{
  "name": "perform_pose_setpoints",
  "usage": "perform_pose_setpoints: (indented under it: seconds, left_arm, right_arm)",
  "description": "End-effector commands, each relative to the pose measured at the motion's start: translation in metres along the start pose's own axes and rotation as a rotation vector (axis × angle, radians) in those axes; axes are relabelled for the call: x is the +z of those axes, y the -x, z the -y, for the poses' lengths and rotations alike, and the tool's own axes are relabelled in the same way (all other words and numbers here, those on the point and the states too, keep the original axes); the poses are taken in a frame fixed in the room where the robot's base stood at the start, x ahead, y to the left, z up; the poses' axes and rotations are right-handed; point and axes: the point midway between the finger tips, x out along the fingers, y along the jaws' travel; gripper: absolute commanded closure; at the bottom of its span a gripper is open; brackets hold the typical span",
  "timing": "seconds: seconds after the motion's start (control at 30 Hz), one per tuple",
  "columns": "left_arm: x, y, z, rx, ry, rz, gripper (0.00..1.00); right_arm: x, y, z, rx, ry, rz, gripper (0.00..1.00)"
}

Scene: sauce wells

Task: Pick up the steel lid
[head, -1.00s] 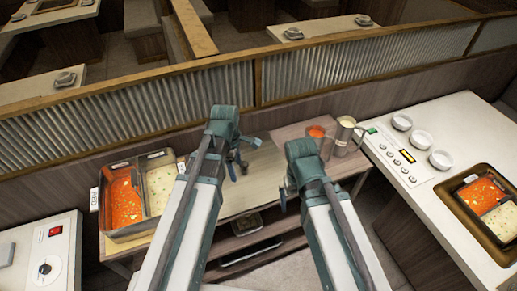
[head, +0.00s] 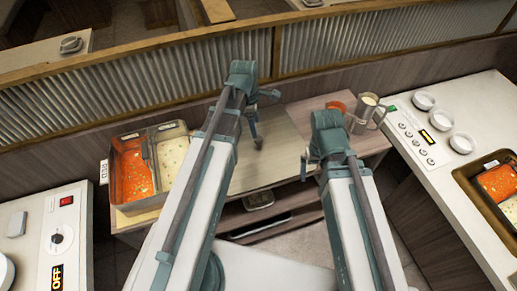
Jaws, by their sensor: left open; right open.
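I cannot pick out a steel lid for certain. A small flat grey piece (head: 17,223) lies on the left counter, and I cannot tell what it is. A steel two-well pan (head: 126,207) with red sauce (head: 135,172) and pale sauce (head: 172,158) stands uncovered on the left of the wooden table. My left gripper (head: 262,118) is open and empty over the table, right of the pan. My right gripper (head: 314,158) is open over the table's right part, with one finger showing and its arm hiding the rest.
A steel jug (head: 364,116) and a red-filled container (head: 337,106) stand at the table's back right. The left counter (head: 35,265) has a dial and an OFF display. The right counter (head: 430,195) holds white bowls (head: 462,143) and another sauce pan (head: 465,187). A ribbed partition (head: 140,95) runs behind.

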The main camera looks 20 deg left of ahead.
Motion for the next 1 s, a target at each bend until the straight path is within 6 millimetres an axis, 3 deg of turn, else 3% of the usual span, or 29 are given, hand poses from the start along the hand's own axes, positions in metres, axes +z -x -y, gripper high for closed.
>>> perform_pose_setpoints:
  seconds: [0.03,0.2,0.63,1.0]
  left_arm:
    - [-0.001,-0.015,0.0,0.0,-0.001,0.0,0.24]
    - [-0.001,-0.038,-0.001,0.0,-0.001,0.0,0.24]
    - [0.0,-0.049,-0.002,0.0,0.0,0.0,0.24]
    - [-0.001,-0.092,-0.007,0.0,0.0,0.0,0.24]
  right_arm:
    - [-0.001,-0.015,0.002,0.0,0.0,0.0,0.0]
    - [-0.002,-0.037,0.004,0.0,-0.002,0.0,0.0]
    - [-0.003,-0.048,0.005,0.0,-0.002,0.0,0.0]
    - [-0.005,-0.091,0.009,0.0,-0.003,0.0,0.0]
